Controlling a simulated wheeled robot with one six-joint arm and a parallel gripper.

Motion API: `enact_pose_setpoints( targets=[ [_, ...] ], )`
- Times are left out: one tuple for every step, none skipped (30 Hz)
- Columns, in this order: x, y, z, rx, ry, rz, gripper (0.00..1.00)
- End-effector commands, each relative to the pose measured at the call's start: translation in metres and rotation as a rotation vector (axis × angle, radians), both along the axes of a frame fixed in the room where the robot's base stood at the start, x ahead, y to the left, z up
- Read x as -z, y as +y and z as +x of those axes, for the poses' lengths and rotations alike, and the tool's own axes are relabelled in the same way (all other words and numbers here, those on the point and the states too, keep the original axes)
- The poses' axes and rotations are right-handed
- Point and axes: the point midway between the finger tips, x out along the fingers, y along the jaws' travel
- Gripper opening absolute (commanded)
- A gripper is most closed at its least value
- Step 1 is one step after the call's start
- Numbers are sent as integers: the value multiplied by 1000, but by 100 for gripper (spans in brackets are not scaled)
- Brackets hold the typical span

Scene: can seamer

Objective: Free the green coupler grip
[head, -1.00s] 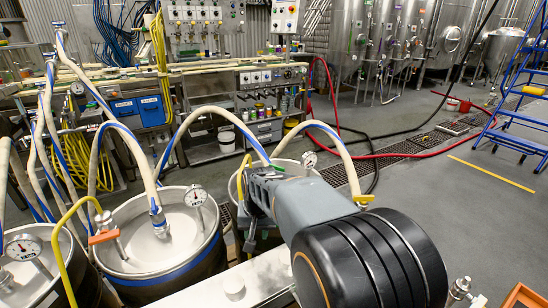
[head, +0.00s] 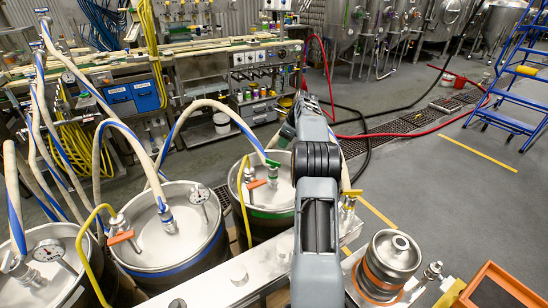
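The keg with the green band (head: 268,212) stands just left of my arm, partly hidden by it. A small green piece (head: 271,161), which looks like the green coupler grip, shows on its top at the lower end of a pale hose. An orange-red handle (head: 257,184) is just below it in the picture, by the yellow hose. My arm reaches up the picture, right of this keg. My gripper (head: 292,128) is at the arm's far end, beyond the green piece and apart from it in the picture. Its fingers are mostly hidden, so their opening is unclear.
A blue-banded keg (head: 168,240) with an orange handle (head: 122,237) stands to the left. Hoses arch over the kegs. A pale rail (head: 220,280) runs in front. A steel canister (head: 389,258) and an orange frame (head: 500,285) are at right. Floor beyond is open.

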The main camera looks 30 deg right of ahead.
Motion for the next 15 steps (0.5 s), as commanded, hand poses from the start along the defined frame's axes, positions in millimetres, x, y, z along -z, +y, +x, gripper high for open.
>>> enact_pose_setpoints(
  targets=[
    [-2, -2, 1, 31, 1, 13, 37],
    [-2, -3, 1, 47, 2, 19, 37],
    [-2, -3, 2, 63, 2, 26, 37],
    [-1, -4, 3, 70, 2, 29, 37],
    [1, -4, 4, 76, 3, 31, 37],
    [5, -3, 5, 80, 3, 33, 37],
    [9, -2, 7, 82, 4, 34, 37],
    [13, -1, 8, 83, 4, 34, 37],
    [20, 0, 10, 81, 6, 35, 37],
    [25, 1, 12, 81, 6, 35, 37],
    [30, 2, 14, 81, 5, 34, 37],
    [38, 3, 17, 81, 5, 34, 37],
    [44, 4, 18, 80, 6, 34, 37],
    [49, 5, 21, 81, 6, 33, 37],
    [56, 7, 23, 80, 5, 33, 37]
  ],
)
